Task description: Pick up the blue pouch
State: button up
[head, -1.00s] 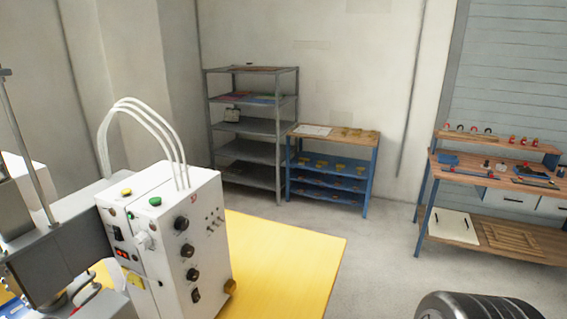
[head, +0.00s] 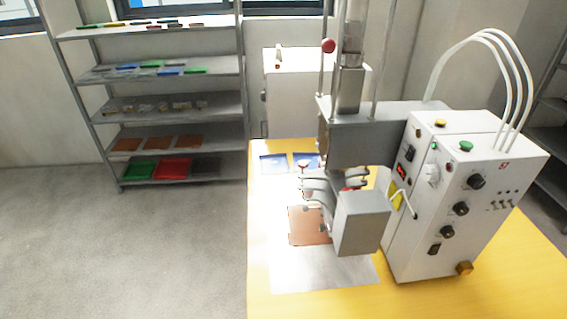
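Two flat blue pieces lie side by side near the far left edge of the yellow table. The left one (head: 273,165) is fully in view, and the right one (head: 306,160) is partly covered by the welding machine's parts. Either could be the blue pouch; I cannot tell which from this view. My gripper is not in view.
The white welding machine (head: 465,200) with its press head (head: 362,222) stands on the yellow table (head: 300,303). A brown square (head: 308,227) lies on a metal plate (head: 320,273) below. Grey shelving (head: 215,107) holds coloured sheets. Floor at left is clear.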

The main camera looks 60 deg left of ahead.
aim_at(276, 164)
jog(key=u, duration=2.65)
jog(key=j+u, duration=0.25)
jog(key=j, duration=0.2)
jog(key=i+j+u, duration=0.2)
jog(key=j, duration=0.2)
jog(key=j+u, duration=0.25)
jog(key=j, duration=0.2)
jog(key=i+j+u, duration=0.2)
jog(key=j, duration=0.15)
jog(key=i+l+z, duration=0.1)
jog(key=i+z, duration=0.3)
jog(key=i, duration=0.15)
jog(key=i+j+z, duration=0.1)
jog(key=i+z, duration=0.35)
jog(key=i+j+z, duration=0.4)
jog(key=i, duration=0.2)
jog(key=i+z, duration=0.15)
jog(key=i, duration=0.8)
jog(key=i+j+z, duration=0.15)
jog(key=i, duration=0.75)
jog(key=i+z, duration=0.2)
jog(key=z, duration=0.25)
jog(key=i+z, duration=0.15)
jog(key=z, duration=0.3)
jog(key=i+z, duration=0.2)
jog(key=z, duration=0.25)
jog(key=i+j+z, duration=0.15)
jog(key=z, duration=0.25)
jog(key=i+j+z, duration=0.15)
jog(key=z, duration=0.3)
